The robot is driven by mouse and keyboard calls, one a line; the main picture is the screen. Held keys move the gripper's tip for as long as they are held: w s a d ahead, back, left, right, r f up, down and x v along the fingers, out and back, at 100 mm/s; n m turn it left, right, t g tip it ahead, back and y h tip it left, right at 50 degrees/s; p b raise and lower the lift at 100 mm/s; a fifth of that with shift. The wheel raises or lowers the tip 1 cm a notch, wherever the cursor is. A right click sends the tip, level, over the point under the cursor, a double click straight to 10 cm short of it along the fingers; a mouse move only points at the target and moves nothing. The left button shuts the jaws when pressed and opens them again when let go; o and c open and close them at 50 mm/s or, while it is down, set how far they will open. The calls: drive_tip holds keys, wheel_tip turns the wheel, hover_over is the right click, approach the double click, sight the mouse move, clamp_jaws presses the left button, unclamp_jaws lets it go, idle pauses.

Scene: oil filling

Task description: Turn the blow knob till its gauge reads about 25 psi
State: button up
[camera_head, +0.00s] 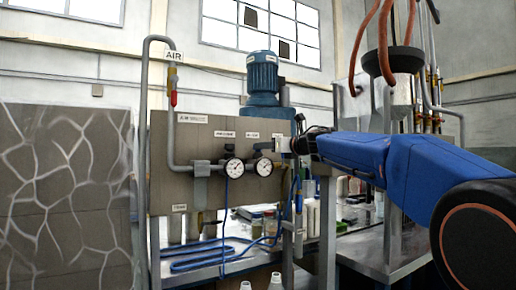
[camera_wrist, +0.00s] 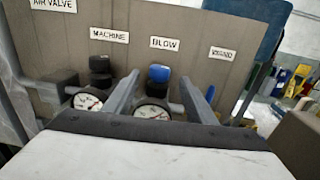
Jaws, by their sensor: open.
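The blue blow knob (camera_wrist: 159,74) sits under the BLOW label (camera_wrist: 165,43) in the wrist view, above its round white gauge (camera_wrist: 152,111). The gauge's needle shows, but its numbers are too small to read. The gauge also shows as the right dial in the head view (camera_head: 264,167). My gripper (camera_wrist: 159,80) is open, with one finger to each side of the blue knob in the picture; I cannot tell whether they touch it. In the head view my gripper (camera_head: 281,145) is at the panel's right side, and the knob cannot be made out.
A black knob (camera_wrist: 100,66) under the MACHINE label and its gauge (camera_wrist: 87,101) stand close to the left finger. A WAND label (camera_wrist: 222,54) is on the right. In the head view, a grey air pipe (camera_head: 143,100) with a red valve handle (camera_head: 173,98) runs left of the gauges.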

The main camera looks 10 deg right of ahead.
drive_tip(key=shift+x, duration=3.55)
drive_tip(key=c, duration=1)
